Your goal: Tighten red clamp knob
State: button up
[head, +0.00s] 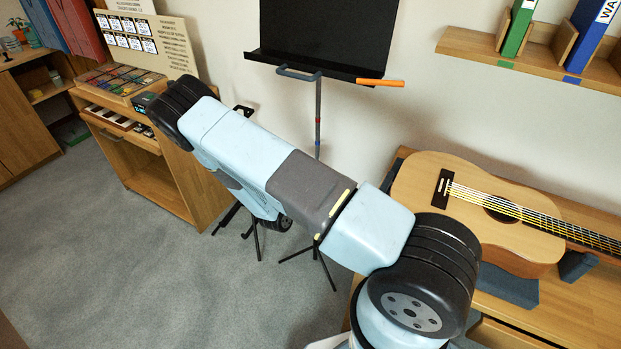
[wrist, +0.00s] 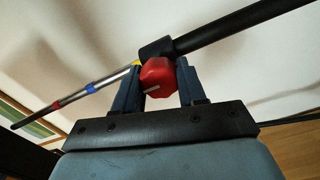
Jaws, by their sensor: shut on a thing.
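The red clamp knob (wrist: 156,76) shows in the wrist view, between the two dark blue fingers of my gripper (wrist: 160,84). My gripper is shut on it, with a finger on each side. A short pale mark shows on the knob's face. The knob sits at a black collar on a stand's pole; a thick black tube (wrist: 240,30) runs to the upper right and a thinner silver tube (wrist: 95,88) with blue and red bands runs to the lower left. In the head view my arm hides the gripper and the knob.
The music stand (head: 317,72) stands against the wall, an orange stick on its ledge. A guitar (head: 470,205) lies on a bench at the right. A wooden cabinet (head: 165,160) stands at the left. Grey carpet (head: 90,250) is clear at the front left.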

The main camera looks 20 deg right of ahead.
jog(key=shift+a+f, duration=0.15)
jog(key=shift+a, duration=0.15)
jog(key=o, duration=0.8)
jog(key=shift+w, duration=0.1)
jog(key=shift+o, duration=1.2)
jog(key=shift+d, duration=0.15)
jog(key=v, duration=1.4)
jog(key=shift+d, duration=0.1)
